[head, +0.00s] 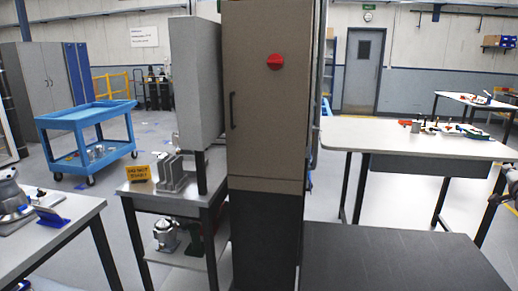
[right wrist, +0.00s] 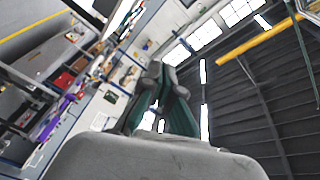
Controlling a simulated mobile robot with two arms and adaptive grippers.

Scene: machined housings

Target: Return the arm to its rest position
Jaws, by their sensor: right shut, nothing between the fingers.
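My right gripper shows in the right wrist view (right wrist: 160,75), its dark fingers with green sides closed together at the tips with nothing held between them. It points up toward the far wall and roof, clear of any object. In the head view part of my right arm and gripper (head: 508,184) shows at the right edge, beside the right-hand table, cut off by the frame. My left gripper is not in view.
A tall brown cabinet (head: 267,110) with a red knob stands in the centre. Left of it are a metal bench (head: 150,188) with housings, a blue cart (head: 88,118) and a table (head: 60,235). A white-topped table (head: 400,142) with small parts stands right. Floor shows between them.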

